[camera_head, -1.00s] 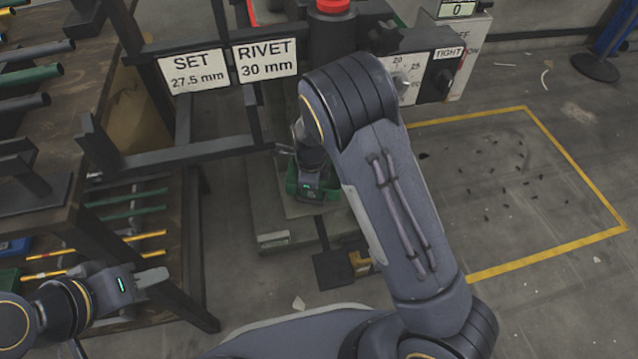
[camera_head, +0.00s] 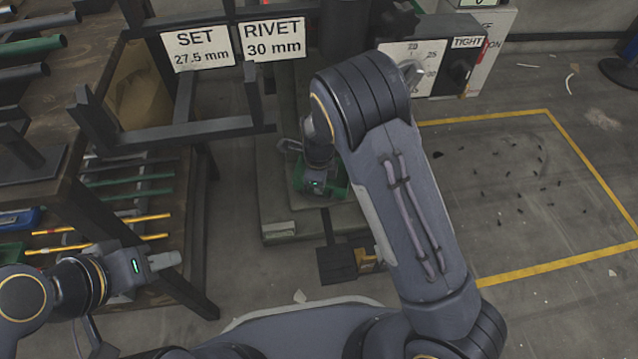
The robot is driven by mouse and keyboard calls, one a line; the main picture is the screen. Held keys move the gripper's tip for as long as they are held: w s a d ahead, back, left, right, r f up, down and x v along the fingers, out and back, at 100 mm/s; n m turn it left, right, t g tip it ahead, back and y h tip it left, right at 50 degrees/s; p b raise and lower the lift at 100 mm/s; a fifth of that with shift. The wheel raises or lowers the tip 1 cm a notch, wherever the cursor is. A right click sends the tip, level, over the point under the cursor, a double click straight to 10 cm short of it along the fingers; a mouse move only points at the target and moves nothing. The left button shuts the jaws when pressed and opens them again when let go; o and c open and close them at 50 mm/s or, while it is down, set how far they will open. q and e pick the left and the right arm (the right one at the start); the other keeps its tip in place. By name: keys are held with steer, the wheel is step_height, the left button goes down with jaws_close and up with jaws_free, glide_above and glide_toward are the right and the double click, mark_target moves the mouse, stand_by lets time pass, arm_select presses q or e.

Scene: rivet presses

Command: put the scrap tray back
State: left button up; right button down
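The green scrap tray (camera_head: 337,189) sits low at the foot of the press, on its pale base. My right arm reaches down in front of the press and hides part of the tray. My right gripper (camera_head: 316,192) is at the tray, pointing down over it; its fingertips are hidden, so I cannot tell whether it grips the tray. My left gripper (camera_head: 166,261) is at the lower left, well away from the tray, with nothing visible in it. Its fingers show as one grey block, so its opening is unclear.
A rack of rods (camera_head: 125,197) and a wooden bench stand at the left. Signs (camera_head: 198,48) hang on a dark frame above the tray. A black pedal (camera_head: 337,263) lies before the press. A yellow-outlined floor area (camera_head: 500,200) with scattered dark bits is at the right.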

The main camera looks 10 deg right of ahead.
steer(key=shift+f, duration=0.45)
steer(key=c, duration=1.6)
jaws_free()
step_height(320, 180, up, 8)
steer(key=p, duration=0.3)
steer(key=shift+f, duration=0.1)
steer(key=shift+s, duration=0.1)
